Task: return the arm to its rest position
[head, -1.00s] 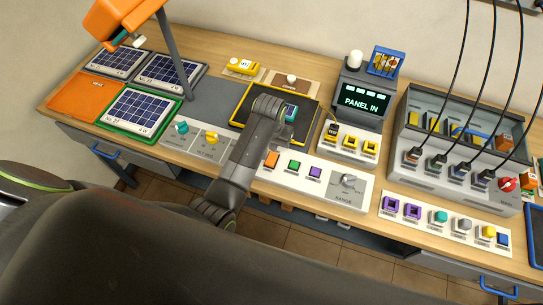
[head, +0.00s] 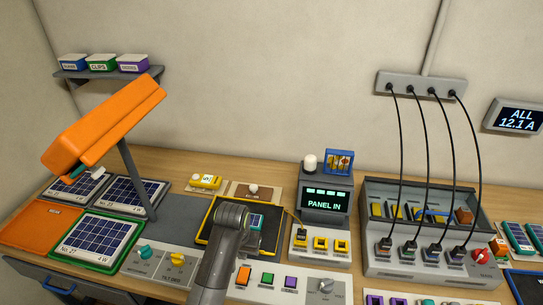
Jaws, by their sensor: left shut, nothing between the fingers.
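My left arm reaches up from the bottom of the head view. Its dark grey end with the left gripper (head: 236,219) is over the black tray with a yellow rim (head: 273,240). The gripper is shut and empty; the arm's own end largely hides its fingers. A small teal-edged panel (head: 257,222) shows in the tray, just right of the arm's end. I cannot tell whether the gripper touches the tray. My right gripper is not in view.
An orange lamp (head: 105,125) overhangs the solar panels (head: 98,238) at left. The display box (head: 326,205) reads PANEL IN. A grey charger box (head: 420,215) with several hanging black cables stands right. Knobs and buttons (head: 267,279) line the front. A bare grey mat (head: 178,229) lies left of the tray.

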